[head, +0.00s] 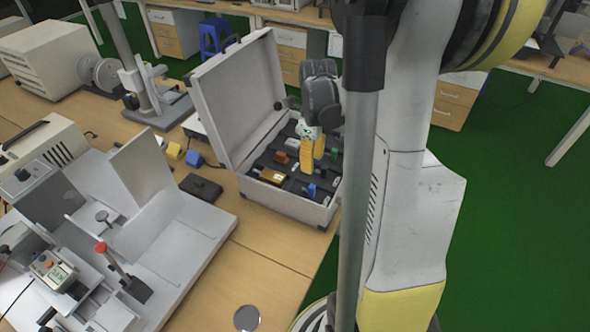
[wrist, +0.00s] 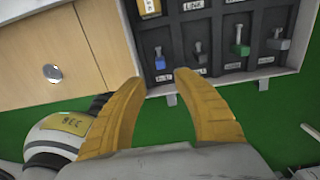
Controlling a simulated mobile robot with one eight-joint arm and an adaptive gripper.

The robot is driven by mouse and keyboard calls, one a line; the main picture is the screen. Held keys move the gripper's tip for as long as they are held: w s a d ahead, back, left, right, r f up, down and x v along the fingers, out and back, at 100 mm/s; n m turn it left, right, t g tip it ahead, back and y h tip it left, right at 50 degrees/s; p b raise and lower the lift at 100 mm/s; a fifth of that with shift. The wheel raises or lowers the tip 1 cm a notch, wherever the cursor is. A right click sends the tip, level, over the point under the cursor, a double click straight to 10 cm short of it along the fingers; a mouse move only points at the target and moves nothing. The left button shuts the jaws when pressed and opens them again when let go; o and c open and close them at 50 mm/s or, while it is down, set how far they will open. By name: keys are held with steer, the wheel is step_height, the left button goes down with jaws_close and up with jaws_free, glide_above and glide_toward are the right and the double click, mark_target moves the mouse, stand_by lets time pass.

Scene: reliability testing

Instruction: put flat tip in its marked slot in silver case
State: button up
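The open silver case (head: 245,178) stands on the bench with its lid raised on the left and a dark slotted insert inside. In the wrist view the case's front wall (wrist: 265,74) borders labelled slots that hold a blue piece (wrist: 159,58), a grey piece (wrist: 199,56), a green piece (wrist: 239,44) and a grey-blue piece (wrist: 278,41). I cannot tell which piece, if any, is the flat tip; the labels are too blurred. My gripper (head: 312,151) hangs over the case with yellow fingers. Its fingertips (wrist: 160,78) are apart, empty, near the front row.
A grey metal fixture (head: 170,240) fills the left of the bench. A yellow block (head: 174,151), a blue block (head: 193,158) and a black item (head: 201,187) lie between it and the case. A round disc (head: 247,318) is near the bench's front, where the wood is mostly clear.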

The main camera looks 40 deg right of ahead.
steer(key=s+a+r+n+t, duration=0.1)
steer(key=a+r+n, duration=0.3)
steer(key=a+n, duration=0.4)
steer(key=s+a+r+n+t, duration=0.2)
steer(key=a+r+n+t, duration=0.1)
steer(key=a+n, duration=0.6)
steer(key=s+a+r+n+t, duration=0.2)
steer(key=a+r+n, duration=0.3)
steer(key=n, duration=0.9)
steer(key=a+t, duration=0.1)
steer(key=a, duration=0.2)
steer(key=shift+s+a+r, duration=0.25)
steer(key=shift+r, duration=0.05)
